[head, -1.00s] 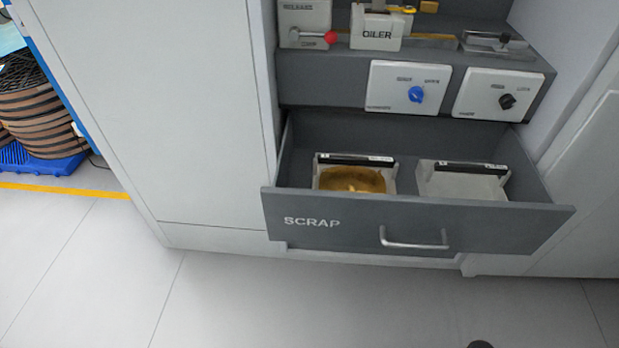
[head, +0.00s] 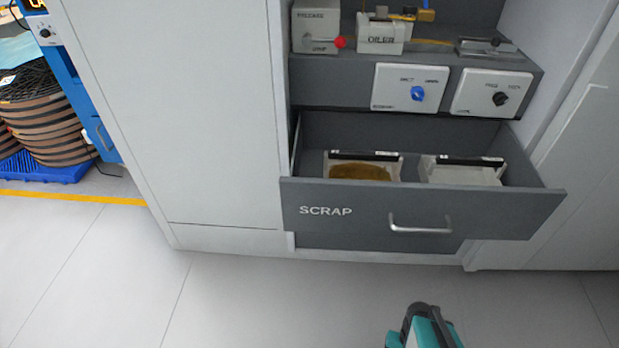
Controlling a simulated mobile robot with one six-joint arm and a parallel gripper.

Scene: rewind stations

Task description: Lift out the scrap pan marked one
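The SCRAP drawer (head: 345,212) stands pulled open at the bottom of the grey cabinet. Two pale pans with dark front-to-back-facing rear strips sit inside it. The left pan (head: 397,163) holds something brown-gold. The right pan (head: 462,174) looks empty. Their labels are too small to read, so I cannot tell which is marked one. The drawer front hides their lower parts. My gripper (head: 428,312), teal and black, shows at the bottom edge, in front of and below the drawer. It is apart from the pans, and its fingers cannot be made out clearly.
A bar handle (head: 420,229) sticks out from the drawer front. Above are a blue knob (head: 417,93), a black knob (head: 500,98), and a shelf with the oiler (head: 378,38). The floor in front is clear.

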